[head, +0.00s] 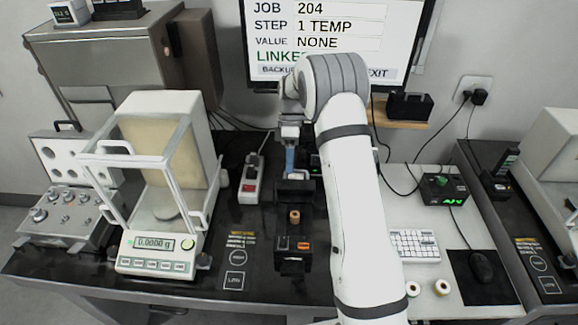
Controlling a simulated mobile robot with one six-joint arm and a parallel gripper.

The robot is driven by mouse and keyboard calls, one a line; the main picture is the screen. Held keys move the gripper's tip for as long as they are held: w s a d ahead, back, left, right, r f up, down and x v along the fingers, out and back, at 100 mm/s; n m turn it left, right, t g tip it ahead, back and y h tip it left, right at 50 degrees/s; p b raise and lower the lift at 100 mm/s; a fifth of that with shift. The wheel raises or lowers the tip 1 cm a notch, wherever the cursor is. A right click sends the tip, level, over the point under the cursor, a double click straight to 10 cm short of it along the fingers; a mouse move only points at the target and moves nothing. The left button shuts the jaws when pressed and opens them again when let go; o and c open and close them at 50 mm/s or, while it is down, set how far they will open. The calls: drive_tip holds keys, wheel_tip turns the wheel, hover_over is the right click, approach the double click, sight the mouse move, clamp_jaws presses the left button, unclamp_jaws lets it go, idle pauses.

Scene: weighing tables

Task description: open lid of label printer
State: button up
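The label printer (293,258) is a small black box on the dark table, left of my arm. It has an orange button on its front part. A small tan roll (295,217) shows in its upper middle. A black panel (294,190) stands behind the roll and looks like the printer's lid, raised; its exact angle is hard to tell. My gripper (290,165) points down just behind and above this panel. Its fingertips are small and partly hidden, so I cannot tell whether they touch the panel or how far apart they are.
A balance (158,254) with a glass draft shield stands left, reading 0.0000 g. A power strip (250,180) lies between it and the printer. Right of my arm are a keyboard (413,245), a mouse (481,266) and two loose rolls (442,287). A monitor (320,30) hangs behind.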

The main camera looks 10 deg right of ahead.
drive_tip(key=a+b+v, duration=0.1)
drive_tip(key=v, duration=0.5)
drive_tip(key=shift+d+r, duration=0.25)
drive_tip(key=shift+d, duration=0.3)
drive_tip(key=shift+w, duration=0.1)
drive_tip(key=shift+c, duration=0.5)
